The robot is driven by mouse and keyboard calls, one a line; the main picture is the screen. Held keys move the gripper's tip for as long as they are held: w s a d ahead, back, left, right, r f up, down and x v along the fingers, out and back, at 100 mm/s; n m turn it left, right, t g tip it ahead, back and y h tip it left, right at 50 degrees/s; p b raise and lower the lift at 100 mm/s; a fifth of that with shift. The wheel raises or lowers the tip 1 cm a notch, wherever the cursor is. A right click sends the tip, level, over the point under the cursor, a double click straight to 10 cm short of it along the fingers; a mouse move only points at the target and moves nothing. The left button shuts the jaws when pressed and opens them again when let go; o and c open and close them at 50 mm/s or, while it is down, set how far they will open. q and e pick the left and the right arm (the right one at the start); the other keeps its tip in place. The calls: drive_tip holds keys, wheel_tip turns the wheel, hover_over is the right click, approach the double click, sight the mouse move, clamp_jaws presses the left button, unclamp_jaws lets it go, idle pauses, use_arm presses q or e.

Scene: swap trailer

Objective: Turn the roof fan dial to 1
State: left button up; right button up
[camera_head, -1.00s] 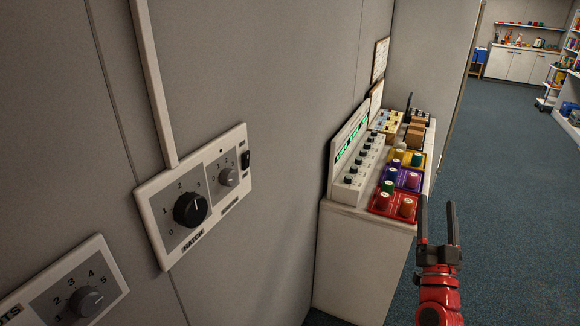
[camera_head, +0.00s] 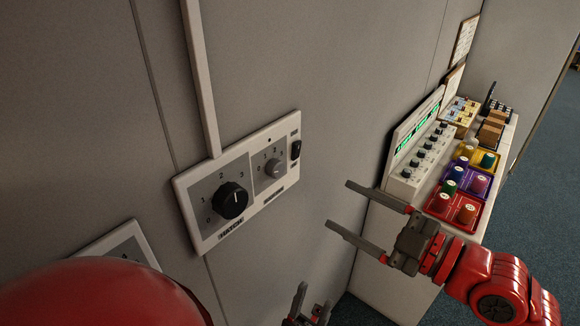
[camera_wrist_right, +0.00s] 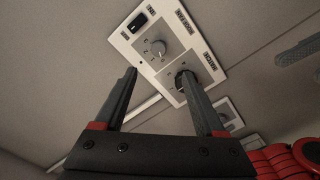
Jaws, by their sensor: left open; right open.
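The roof fan dial is the small grey knob (camera_head: 272,167) on the right half of a white wall panel (camera_head: 215,239). Numbers ring it; I cannot tell which one it points at. In the right wrist view the roof fan dial (camera_wrist_right: 156,49) lies beyond the fingertips, roughly between them. My right gripper (camera_head: 340,204) is open and empty, right of the panel and apart from the dial; it also shows in the wrist view (camera_wrist_right: 157,72). My left gripper (camera_head: 310,302) is open at the bottom edge, below the panel, partly cut off.
The larger black hatch dial (camera_head: 230,200) sits left of the roof fan dial. A black switch (camera_head: 295,150) is at the panel's right end. Another panel (camera_head: 128,244) is lower left, partly hidden by my red arm. A cabinet (camera_head: 385,260) with coloured blocks and knobs stands right.

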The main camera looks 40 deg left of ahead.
sight(280, 171)
drive_tip(key=a+p, duration=0.1)
drive_tip(key=a, duration=0.3)
drive_tip(key=a+p, duration=0.2)
drive_tip(key=a, duration=0.2)
drive_tip(key=a+p, duration=0.2)
drive_tip(key=a, duration=0.1)
drive_tip(key=shift+w+a+r, duration=0.25)
drive_tip(key=shift+w+a, duration=0.15)
drive_tip(key=shift+w+a+f, duration=0.2)
drive_tip(key=shift+a, duration=0.55)
drive_tip(key=shift+c, duration=0.2)
clamp_jaws()
